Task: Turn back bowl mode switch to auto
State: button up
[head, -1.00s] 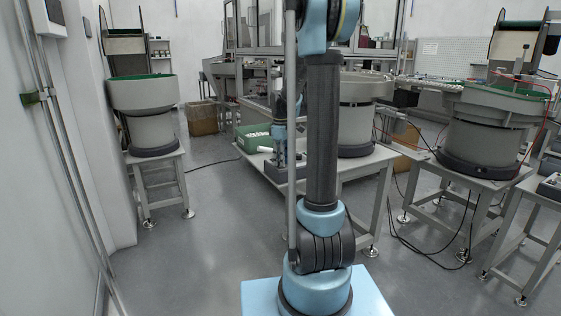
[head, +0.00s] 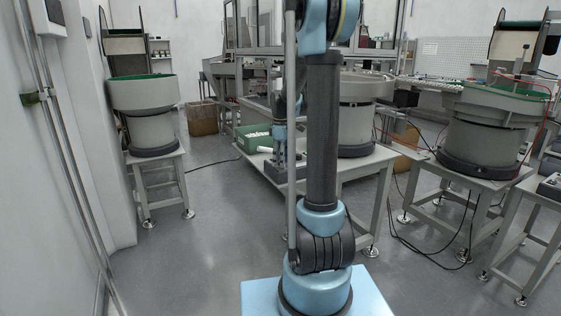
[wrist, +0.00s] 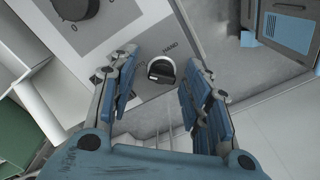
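The mode switch (wrist: 161,70) is a black knob with a pale mark in a light round bezel. It sits on a grey control box panel (wrist: 125,22), with the printed word HAND just above it in the wrist view. My gripper (wrist: 158,66) is open, with one blue-padded finger on each side of the switch and a visible gap to each. I cannot tell how far the fingertips are above the panel. In the head view my gripper (head: 281,150) is low over the small control box (head: 286,172), partly hidden by my arm.
A large dark dial (wrist: 76,7) is on the same panel. A green bin (head: 246,143) with pale parts stands left of the box on the table. A bowl feeder (head: 357,130) stands to the right. Open floor lies left of the table.

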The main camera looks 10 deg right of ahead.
notch_tip(320, 180, up, 12)
dwell(0.8)
jog(key=s+f+m, duration=0.4)
jog(key=s+f, duration=0.1)
jog(key=s, duration=0.6)
jog(key=s+f+m+t, duration=0.1)
jog(key=s+f+m, duration=0.3)
jog(key=s, duration=0.8)
jog(key=s+f+m+t, duration=0.1)
jog(key=s+f+m, duration=0.3)
jog(key=s+f, duration=0.4)
jog(key=s, duration=0.4)
jog(key=shift+f+m, duration=0.15)
jog(key=shift+m, duration=0.15)
